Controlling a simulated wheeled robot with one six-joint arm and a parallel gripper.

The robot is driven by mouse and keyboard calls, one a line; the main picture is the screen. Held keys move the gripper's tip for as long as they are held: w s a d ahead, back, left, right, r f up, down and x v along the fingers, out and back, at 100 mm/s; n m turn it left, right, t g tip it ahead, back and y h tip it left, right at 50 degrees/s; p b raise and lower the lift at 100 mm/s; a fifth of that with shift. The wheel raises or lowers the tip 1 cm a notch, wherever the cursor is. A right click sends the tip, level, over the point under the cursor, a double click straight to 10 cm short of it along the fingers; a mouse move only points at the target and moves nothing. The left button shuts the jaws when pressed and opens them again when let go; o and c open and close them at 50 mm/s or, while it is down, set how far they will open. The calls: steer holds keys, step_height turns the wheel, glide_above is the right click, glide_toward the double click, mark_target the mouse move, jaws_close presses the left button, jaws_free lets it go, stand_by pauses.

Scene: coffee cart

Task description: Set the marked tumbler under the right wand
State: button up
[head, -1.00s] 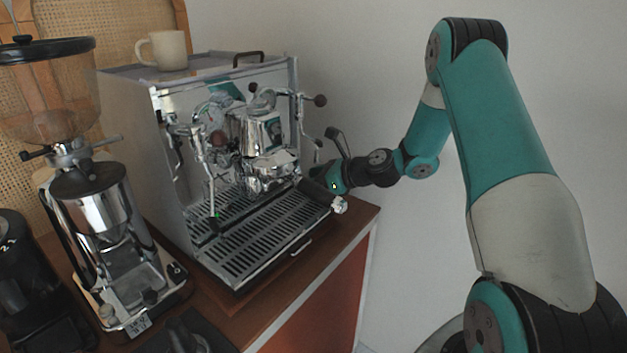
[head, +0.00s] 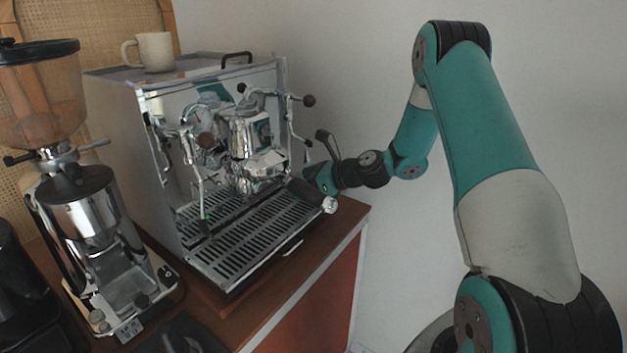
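The espresso machine (head: 118,140) stands on the wooden counter. Its right wand (head: 300,132) hangs at the right of the front, below a dark knob. I cannot make out a marked tumbler anywhere in this view.
A pale mug (head: 155,52) sits on top of the machine. The slotted drip tray (head: 240,245) looks bare in front. A grinder (head: 92,200) stands at the left. The counter edge (head: 345,225) lies below my wrist, with a plain wall behind.

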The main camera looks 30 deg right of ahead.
steer(key=b+v, duration=0.2)
steer(key=v, duration=1.5)
steer(key=shift+d, duration=0.2)
steer(key=shift+s, duration=0.1)
